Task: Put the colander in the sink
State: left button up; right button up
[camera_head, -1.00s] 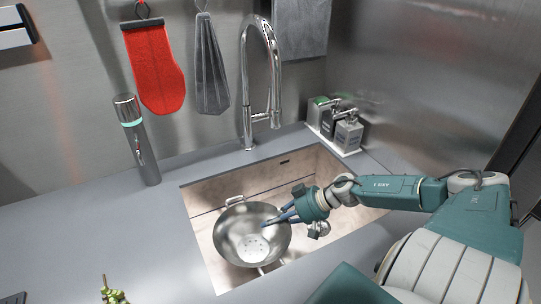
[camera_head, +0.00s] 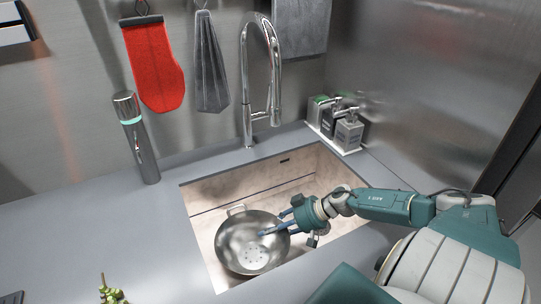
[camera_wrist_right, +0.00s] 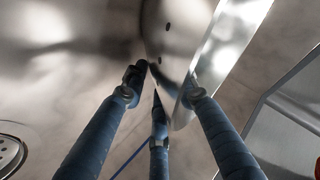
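The colander (camera_head: 235,241), a round steel bowl with holes in its base and a wire handle at its far side, is upright inside the sink (camera_head: 215,198), in its front left part. Whether it rests on the sink floor I cannot tell. My right gripper (camera_head: 268,229) reaches in from the right and is shut on the colander's right rim. In the right wrist view the blue fingers (camera_wrist_right: 165,85) lie on both sides of the colander's wall (camera_wrist_right: 178,40). My left gripper is not in view.
A tall faucet (camera_head: 247,100) stands behind the sink. Soap dispensers (camera_head: 348,132) stand at the back right corner, and a grey cylinder (camera_head: 139,140) stands at the left. A red mitt (camera_head: 153,65) and a grey cloth (camera_head: 212,65) hang behind. The left counter is mostly clear.

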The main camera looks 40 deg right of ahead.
jog(key=shift+r, duration=0.1)
jog(key=p+v, duration=0.1)
jog(key=v, duration=0.6)
jog(key=shift+s+d+r+p, duration=0.1)
jog(key=shift+s+r+p, duration=0.05)
jog(key=shift+p, duration=0.25)
